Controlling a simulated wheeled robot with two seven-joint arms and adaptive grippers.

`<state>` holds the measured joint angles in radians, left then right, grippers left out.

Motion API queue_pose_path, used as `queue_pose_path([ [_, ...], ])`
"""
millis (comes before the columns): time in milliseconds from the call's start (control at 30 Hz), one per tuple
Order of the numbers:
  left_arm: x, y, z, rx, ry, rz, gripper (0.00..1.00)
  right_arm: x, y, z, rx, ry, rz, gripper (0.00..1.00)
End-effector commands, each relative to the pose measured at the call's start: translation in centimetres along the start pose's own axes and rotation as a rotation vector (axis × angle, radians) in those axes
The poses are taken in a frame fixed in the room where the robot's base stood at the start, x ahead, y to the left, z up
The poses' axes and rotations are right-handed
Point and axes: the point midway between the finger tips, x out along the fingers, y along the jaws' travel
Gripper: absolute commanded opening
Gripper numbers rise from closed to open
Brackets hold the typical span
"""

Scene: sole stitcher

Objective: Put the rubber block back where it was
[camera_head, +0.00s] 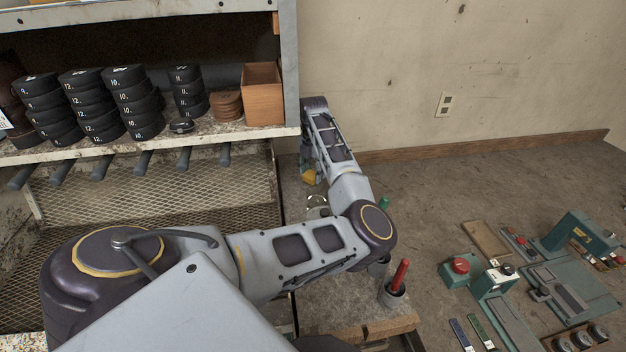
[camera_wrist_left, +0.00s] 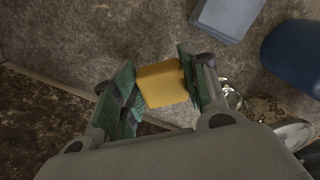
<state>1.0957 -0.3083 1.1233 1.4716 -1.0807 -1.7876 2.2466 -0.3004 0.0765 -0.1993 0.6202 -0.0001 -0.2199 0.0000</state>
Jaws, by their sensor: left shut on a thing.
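The rubber block (camera_wrist_left: 162,83) is yellow. In the left wrist view it sits between the two green-padded fingers of my left gripper (camera_wrist_left: 158,86), which is shut on it. In the head view the yellow block (camera_head: 309,176) shows in part below my left forearm, near the shelf's right end. The left gripper itself is mostly hidden there by the arm. I cannot tell from these views whether the block touches the surface under it. My right gripper is in neither view.
A shelf (camera_head: 205,132) at the left holds stacks of black numbered discs (camera_head: 137,103) and a wooden box (camera_head: 262,94). A cup with a red-handled tool (camera_head: 397,290) stands on the near bench corner. Green machines and tools (camera_head: 565,265) lie at the right.

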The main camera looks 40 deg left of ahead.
Motion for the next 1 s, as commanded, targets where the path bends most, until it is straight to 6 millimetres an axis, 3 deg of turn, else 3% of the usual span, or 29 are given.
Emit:
queue_pose_path([
  [500, 3.4, 0.0, 0.0, 0.0, 0.0, 0.0, 0.22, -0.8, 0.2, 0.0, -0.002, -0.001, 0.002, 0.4],
  [967, 3.8, 0.0, 0.0, 0.0, -0.001, 0.0, 0.22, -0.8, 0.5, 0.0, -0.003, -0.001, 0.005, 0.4],
  [1000, 3.8, 0.0, 0.0, -0.001, -0.001, 0.0, 0.48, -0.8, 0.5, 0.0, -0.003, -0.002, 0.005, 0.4],
])
